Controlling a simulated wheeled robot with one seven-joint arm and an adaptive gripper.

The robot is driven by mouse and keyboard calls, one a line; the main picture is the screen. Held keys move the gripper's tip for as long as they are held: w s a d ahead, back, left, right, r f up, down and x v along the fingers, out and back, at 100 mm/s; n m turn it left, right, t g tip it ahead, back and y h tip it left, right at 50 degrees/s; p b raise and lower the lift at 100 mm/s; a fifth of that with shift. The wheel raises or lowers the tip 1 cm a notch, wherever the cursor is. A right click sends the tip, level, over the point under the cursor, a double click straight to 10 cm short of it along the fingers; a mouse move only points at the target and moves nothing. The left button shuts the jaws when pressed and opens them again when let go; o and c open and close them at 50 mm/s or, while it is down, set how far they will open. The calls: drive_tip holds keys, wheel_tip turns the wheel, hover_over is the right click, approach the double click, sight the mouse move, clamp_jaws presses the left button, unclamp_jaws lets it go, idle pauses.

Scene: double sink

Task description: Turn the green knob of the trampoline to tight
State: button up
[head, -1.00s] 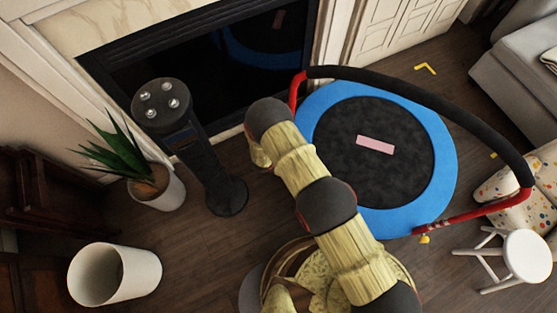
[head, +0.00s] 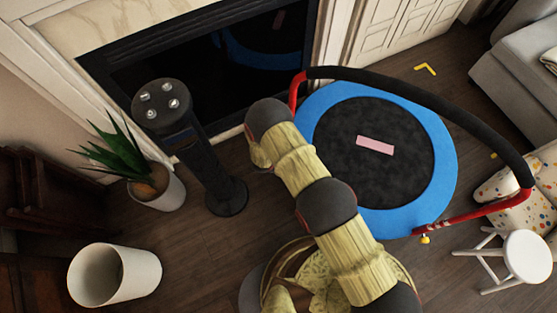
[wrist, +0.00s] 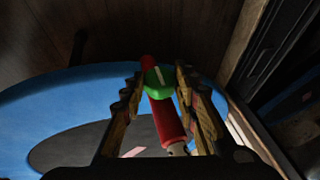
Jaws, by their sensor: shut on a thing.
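The trampoline has a blue rim (head: 441,150), a black mat and a handlebar (head: 440,95) on red posts. In the wrist view, the green knob (wrist: 158,84) with a pale line across its face sits on a red post (wrist: 166,122). My gripper (wrist: 158,76) is shut on the green knob, one finger at each side. In the head view, my arm hides the gripper and the green knob. A yellow knob (head: 425,239) shows at the other red post.
A black column-shaped device (head: 205,160) and a potted plant (head: 157,188) stand left of my arm. A white bin (head: 115,275) is at the lower left. A white stool (head: 526,257) stands right of the trampoline. A dark fireplace (head: 200,70) is behind.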

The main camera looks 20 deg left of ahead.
drive_tip(key=shift+t+y, duration=0.3)
drive_tip(key=shift+y, duration=0.1)
drive_tip(key=shift+s+d+f+m+t+y, duration=0.1)
drive_tip(key=shift+m+t+y, duration=0.15)
drive_tip(key=shift+t+y, duration=0.35)
drive_tip(key=shift+s+d+f+m+t+y, duration=0.1)
drive_tip(key=shift+m+t+y, duration=0.15)
drive_tip(key=shift+t+y, duration=0.3)
drive_tip(key=t+y, duration=0.1)
drive_tip(key=m+t+y, duration=0.1)
drive_tip(key=t+y, duration=0.1)
drive_tip(key=shift+s+d+f, duration=0.1)
drive_tip(key=shift+d+f, duration=0.1)
drive_tip(key=t+y, duration=0.1)
drive_tip(key=m+t+y, duration=0.1)
drive_tip(key=t+y, duration=0.1)
drive_tip(key=t, duration=0.1)
drive_tip(key=shift+f+m, duration=0.3)
drive_tip(key=shift+m, duration=0.1)
drive_tip(key=shift+f+m+t+y, duration=0.1)
drive_tip(key=shift+m+t+y, duration=0.55)
drive_tip(key=shift+t, duration=0.5)
drive_tip(key=shift+a+t, duration=0.1)
drive_tip(key=shift+t, duration=0.3)
drive_tip(key=o, duration=1.2)
drive_tip(key=shift+c, duration=0.2)
